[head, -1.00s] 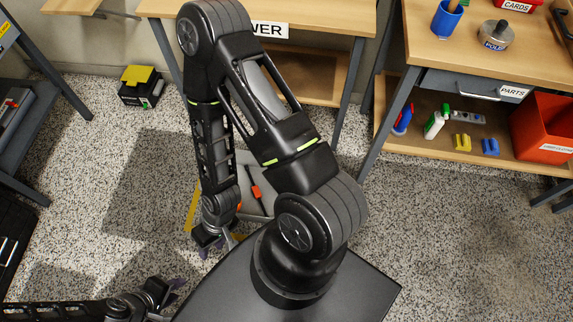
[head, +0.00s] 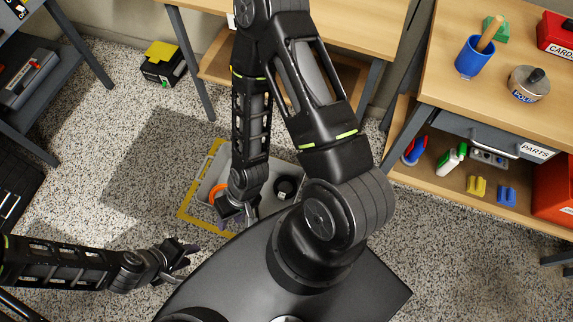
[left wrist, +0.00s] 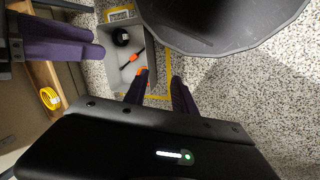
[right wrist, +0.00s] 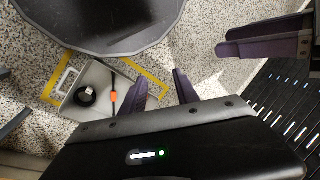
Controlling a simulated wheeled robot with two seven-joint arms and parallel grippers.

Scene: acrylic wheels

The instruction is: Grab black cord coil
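The black cord coil (head: 284,188) lies inside a grey bin (head: 206,184) on the floor, at the bin's right end in the head view. It also shows in the left wrist view (left wrist: 121,37) and the right wrist view (right wrist: 86,97). My right gripper (head: 246,217) is over the bin's near side, left of the coil and apart from it; its two purple fingers are spread and empty in its wrist view (right wrist: 160,82). My left gripper (head: 188,257) is open and empty, left of the bin and nearer to me.
An orange-and-black tool (right wrist: 114,97) and an orange item (head: 218,193) are in the bin. Yellow tape (head: 184,210) marks the floor around it. Workbenches stand behind and at right (head: 480,120). A black box with a yellow top (head: 161,62) is at back left. Floor at left is open.

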